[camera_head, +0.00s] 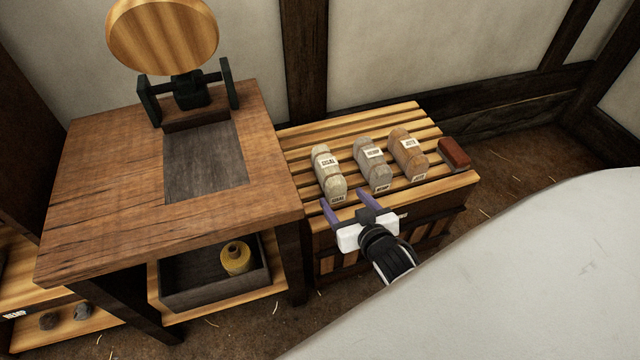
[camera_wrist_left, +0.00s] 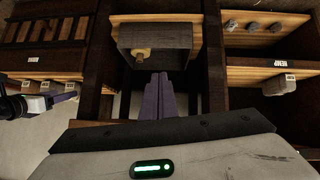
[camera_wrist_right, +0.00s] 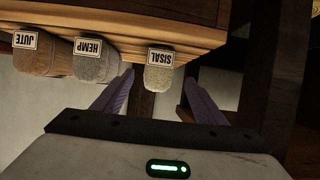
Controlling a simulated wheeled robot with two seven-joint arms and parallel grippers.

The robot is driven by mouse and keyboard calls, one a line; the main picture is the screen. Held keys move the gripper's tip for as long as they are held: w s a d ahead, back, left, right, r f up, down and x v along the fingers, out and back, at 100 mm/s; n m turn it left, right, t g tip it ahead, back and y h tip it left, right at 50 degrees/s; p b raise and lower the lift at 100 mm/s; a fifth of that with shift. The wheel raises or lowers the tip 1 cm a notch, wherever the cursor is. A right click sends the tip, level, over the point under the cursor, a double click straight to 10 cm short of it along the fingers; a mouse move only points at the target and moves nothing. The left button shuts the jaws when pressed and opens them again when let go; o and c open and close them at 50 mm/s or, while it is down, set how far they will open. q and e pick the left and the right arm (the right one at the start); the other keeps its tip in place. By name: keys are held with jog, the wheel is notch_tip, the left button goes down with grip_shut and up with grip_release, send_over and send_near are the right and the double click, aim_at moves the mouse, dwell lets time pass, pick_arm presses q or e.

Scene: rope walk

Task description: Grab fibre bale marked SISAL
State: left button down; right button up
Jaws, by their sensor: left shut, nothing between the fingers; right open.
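The SISAL bale (camera_head: 328,175) is pale beige with white labels. It lies leftmost of three bales on a slatted rack (camera_head: 425,112). In the right wrist view its labelled end (camera_wrist_right: 158,77) shows between the finger lines. My right gripper (camera_head: 344,202) is open and empty, just off the rack's front edge near the SISAL bale's near end. No finger visibly touches the bale. My left gripper (camera_wrist_left: 158,90) is shut and empty in the left wrist view, and out of the head view.
The grey HEMP bale (camera_head: 373,163) and brown JUTE bale (camera_head: 408,153) lie right of SISAL, with narrow gaps. A red-brown block (camera_head: 454,153) sits at the rack's right end. A wooden bench (camera_head: 100,190) stands left; a grey tray (camera_head: 195,295) below holds a yellow spool (camera_head: 236,258).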

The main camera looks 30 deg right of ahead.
aim_at(339, 193)
jog(key=b+x, duration=0.1)
jog(key=x, duration=0.4)
jog(key=shift+s+d+b, duration=0.1)
jog(key=shift+d+b, duration=0.05)
jog(key=shift+b, duration=0.2)
jog(key=b+x, duration=0.2)
jog(key=x, duration=0.4)
pick_arm(q)
jog(key=shift+m+g+h, duration=0.3)
jog(key=shift+m+g, duration=0.2)
jog(key=shift+g, duration=0.3)
jog(key=f, duration=0.1)
jog(key=w+d+f, duration=0.1)
jog(key=d+f, duration=0.1)
jog(key=shift+w+d, duration=0.15)
jog(key=shift+w, duration=0.15)
pick_arm(e)
jog(key=shift+c, duration=0.5)
jog(key=c, duration=1.1)
pick_arm(q)
jog(key=shift+f, duration=0.1)
pick_arm(e)
jog(key=shift+r, duration=0.15)
